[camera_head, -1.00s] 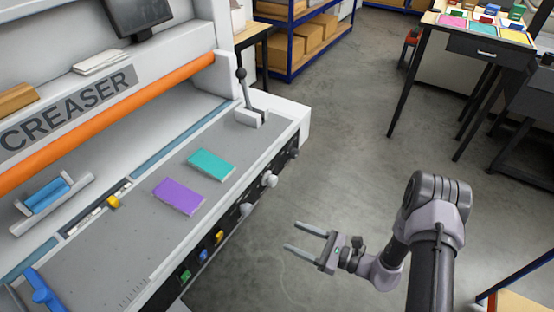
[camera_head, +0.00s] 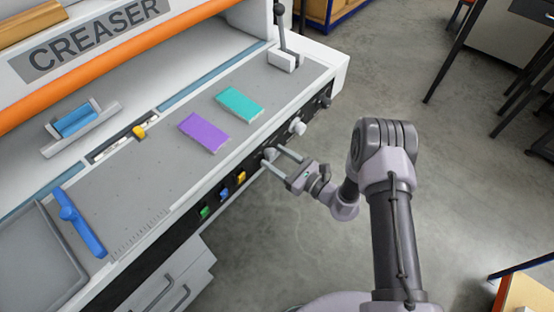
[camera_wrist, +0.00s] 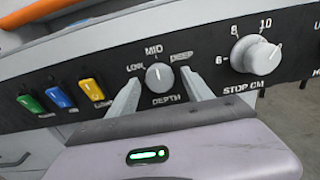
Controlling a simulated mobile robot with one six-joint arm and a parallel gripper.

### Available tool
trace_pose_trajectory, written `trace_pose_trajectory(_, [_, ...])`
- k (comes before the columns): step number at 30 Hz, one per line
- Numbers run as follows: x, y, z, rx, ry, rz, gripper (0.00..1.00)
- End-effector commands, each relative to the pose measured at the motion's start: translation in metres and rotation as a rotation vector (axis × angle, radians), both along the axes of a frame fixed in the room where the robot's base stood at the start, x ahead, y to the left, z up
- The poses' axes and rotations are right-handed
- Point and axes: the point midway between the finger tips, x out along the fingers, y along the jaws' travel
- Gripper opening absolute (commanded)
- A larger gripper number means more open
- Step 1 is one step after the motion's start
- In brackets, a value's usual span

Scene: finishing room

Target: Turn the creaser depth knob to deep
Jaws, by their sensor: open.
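The depth knob (camera_wrist: 159,76) is a small round grey knob on the creaser's black front panel, with LOW, MID and DEEP printed around it and DEPTH below. Its pale pointer mark appears to point up near MID, though it is small. In the head view the knob (camera_head: 268,153) sits at my fingertips. My gripper (camera_head: 273,156) is open. In the wrist view its fingers reach up on the left and right of the knob, with a gap on each side. The right finger lies just below the DEEP label (camera_wrist: 181,55).
A larger stop knob (camera_wrist: 256,54) is close to the right. Green (camera_wrist: 30,104), blue (camera_wrist: 60,97) and yellow (camera_wrist: 92,90) switches are on the left. Purple (camera_head: 204,132) and teal (camera_head: 240,102) pads lie on the creaser bed. Open floor lies behind my arm.

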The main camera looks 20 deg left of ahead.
Motion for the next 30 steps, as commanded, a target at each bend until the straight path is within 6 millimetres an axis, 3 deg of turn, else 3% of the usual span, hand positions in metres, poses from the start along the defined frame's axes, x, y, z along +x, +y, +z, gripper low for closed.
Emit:
trace_pose_trajectory(5, [-0.0001,-0.0002,0.0003,0.0,0.0,0.0,0.59])
trace_pose_trajectory(12, [-0.0003,-0.0004,0.0001,-0.001,0.0,0.001,0.14])
trace_pose_trajectory(15, [-0.0003,-0.0005,0.0,-0.001,0.0,0.001,0.0])
trace_pose_trajectory(23, [-0.0005,-0.0006,-0.0002,0.012,0.032,0.001,0.0])
trace_pose_trajectory(30, [-0.0008,-0.0005,-0.0004,0.067,0.165,0.001,0.0])
